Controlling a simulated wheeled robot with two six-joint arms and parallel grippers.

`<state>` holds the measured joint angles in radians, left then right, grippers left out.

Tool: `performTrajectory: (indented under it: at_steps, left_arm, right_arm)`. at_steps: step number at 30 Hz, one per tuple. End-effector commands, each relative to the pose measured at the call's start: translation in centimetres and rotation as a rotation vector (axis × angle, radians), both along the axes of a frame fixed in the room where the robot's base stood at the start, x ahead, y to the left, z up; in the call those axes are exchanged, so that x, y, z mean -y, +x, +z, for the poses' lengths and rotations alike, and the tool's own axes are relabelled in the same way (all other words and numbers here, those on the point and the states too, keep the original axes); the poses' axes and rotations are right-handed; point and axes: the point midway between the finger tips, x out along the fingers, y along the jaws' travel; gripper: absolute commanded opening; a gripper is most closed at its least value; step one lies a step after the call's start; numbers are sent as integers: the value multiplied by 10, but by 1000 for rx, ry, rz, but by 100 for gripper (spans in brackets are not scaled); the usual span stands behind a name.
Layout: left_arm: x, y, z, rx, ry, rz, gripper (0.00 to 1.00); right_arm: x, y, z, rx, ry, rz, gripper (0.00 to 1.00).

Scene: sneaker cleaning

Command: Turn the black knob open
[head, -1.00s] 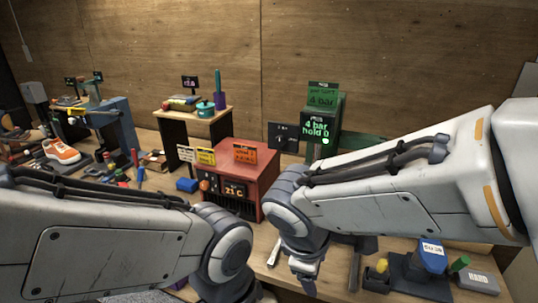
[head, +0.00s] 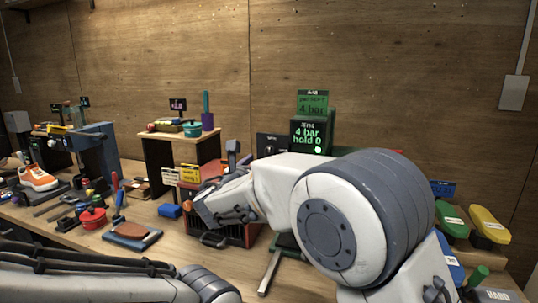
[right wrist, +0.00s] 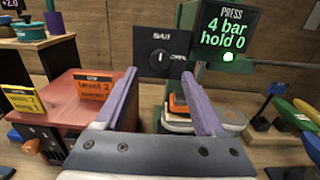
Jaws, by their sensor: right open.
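The black knob (right wrist: 160,57) sits on a dark panel (right wrist: 146,42) in the right wrist view, with a small upright white mark on it. Lettering above it seems to read SHUT, with another small label to its right. The panel also shows in the head view (head: 268,142), partly behind my right arm. My right gripper (right wrist: 159,76) is open and empty, its two fingers pointing toward the panel, the knob seen between and beyond the tips, apart from them. My left arm crosses the lower left of the head view; its gripper is out of view.
A green press (right wrist: 228,35) with a lit screen reading "4 bar hold 0" stands right of the panel. A red box (right wrist: 85,105) with yellow and orange cards lies to the left. Stacked orange and grey pieces (right wrist: 178,104) sit beneath the press. Tools and an orange sneaker (head: 38,178) lie far left.

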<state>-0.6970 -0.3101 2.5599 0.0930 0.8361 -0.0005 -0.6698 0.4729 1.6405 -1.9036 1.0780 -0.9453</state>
Motion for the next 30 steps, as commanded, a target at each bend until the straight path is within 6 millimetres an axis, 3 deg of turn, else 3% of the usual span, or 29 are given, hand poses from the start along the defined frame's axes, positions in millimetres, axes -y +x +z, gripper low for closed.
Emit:
performTrajectory:
  at_steps: [3, 10, 23, 28, 30]
  left_arm:
    - [0, 0, 9, 0, 0, 0, 50]
    - [0, 0, 17, 0, 0, 0, 50]
    - [0, 0, 18, 0, 0, 0, 50]
    - [0, 0, 18, 0, 0, 0, 50]
    - [0, 0, 18, 0, 0, 0, 50]
  right_arm:
    - [9, 24, 2, -1, 0, -3, 71]
    - [18, 55, 1, -1, 1, -1, 71]
    - [22, 65, 0, -1, 3, 1, 71]
    - [22, 65, 0, -1, 3, 0, 6]
    - [22, 65, 0, -1, 3, 0, 0]
